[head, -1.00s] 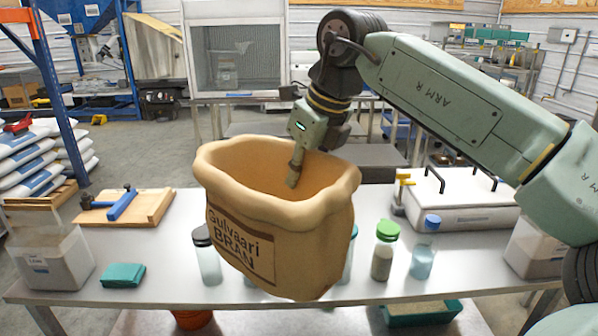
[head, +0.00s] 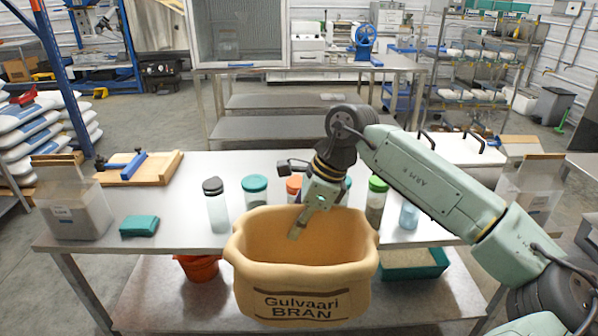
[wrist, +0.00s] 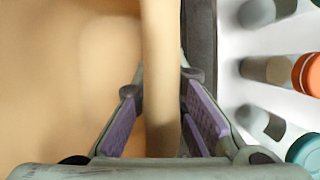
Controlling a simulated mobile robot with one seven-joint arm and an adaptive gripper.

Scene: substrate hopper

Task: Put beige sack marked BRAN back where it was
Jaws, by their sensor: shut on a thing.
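The beige sack marked BRAN (head: 300,285) is open-topped and hangs roughly upright in front of the metal table's front edge, label facing me. My gripper (head: 298,228) is at the sack's far rim, shut on it. In the wrist view, my gripper (wrist: 160,125) has its purple pads on either side of the sack's rim (wrist: 157,70); the sack's inside fills the left. The sack hides part of the table edge and the lower shelf.
On the metal table (head: 180,220) several lidded jars stand in a row behind the sack, including a green-lidded one (head: 376,200). Below, an orange bucket (head: 198,268) and a green tray (head: 425,264) flank the sack.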

